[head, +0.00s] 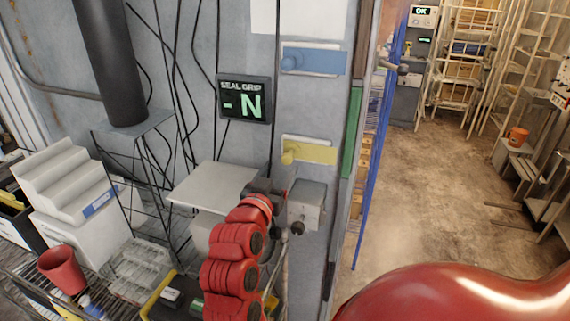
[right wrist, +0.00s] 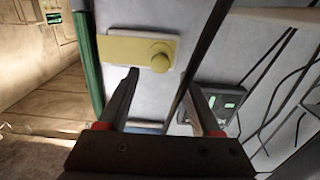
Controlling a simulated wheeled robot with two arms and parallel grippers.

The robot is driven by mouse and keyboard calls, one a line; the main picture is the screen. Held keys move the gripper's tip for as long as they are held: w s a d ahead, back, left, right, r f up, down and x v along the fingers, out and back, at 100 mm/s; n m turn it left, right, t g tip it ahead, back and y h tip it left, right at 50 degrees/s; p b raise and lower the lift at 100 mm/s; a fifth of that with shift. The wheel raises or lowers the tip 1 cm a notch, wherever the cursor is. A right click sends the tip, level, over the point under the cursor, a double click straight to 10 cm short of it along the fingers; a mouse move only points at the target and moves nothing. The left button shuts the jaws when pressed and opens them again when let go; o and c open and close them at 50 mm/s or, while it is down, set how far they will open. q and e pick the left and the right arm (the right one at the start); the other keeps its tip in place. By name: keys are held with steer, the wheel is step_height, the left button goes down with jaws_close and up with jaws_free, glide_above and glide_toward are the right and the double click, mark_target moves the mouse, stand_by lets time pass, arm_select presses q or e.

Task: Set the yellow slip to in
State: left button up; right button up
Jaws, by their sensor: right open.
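The yellow slip (head: 316,153) is a flat bar on the grey door post, with a round knob at its left end in the head view. In the right wrist view, which is turned over, the yellow slip (right wrist: 125,49) is at the top, its knob at its right end. My right gripper (head: 281,188) is below and slightly left of the slip in the head view, partly hidden. In the wrist view its two dark fingers (right wrist: 163,80) are apart and empty; the knob shows just beyond the tips. I cannot tell whether they touch. My left gripper is not in view.
A blue slip (head: 318,61) is higher on the post. A dark display (head: 243,101) headed SEAL GRIP hangs left of it. A grey box (head: 306,207) is below the yellow slip. A wire shelf with bins stands at left. The doorway at right shows clear floor (head: 420,190).

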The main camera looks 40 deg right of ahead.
mark_target(285, 160)
steer(key=shift+p+x, duration=0.75)
steer(key=shift+x, duration=1.55)
jaws_close()
